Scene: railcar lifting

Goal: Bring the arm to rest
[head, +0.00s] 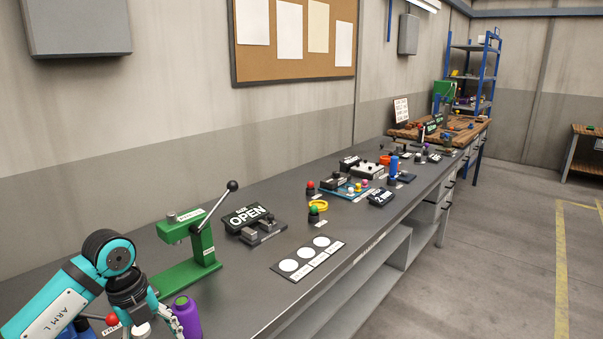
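My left arm comes in at the lower left. Its gripper (158,322) points down beside a purple cylinder with a green top (187,318). One finger shows at the cylinder's left side; I cannot tell whether it touches. The fingertips are cut off or hidden at the bottom edge, so I cannot tell open from shut. My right arm and gripper are not in view.
A green lever press (192,262) stands close behind the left gripper on the grey bench (240,312). A red knob (112,319) is near the wrist. An OPEN sign (248,217), a white-circle plate (308,258) and several controls lie farther along. Floor to the right is clear.

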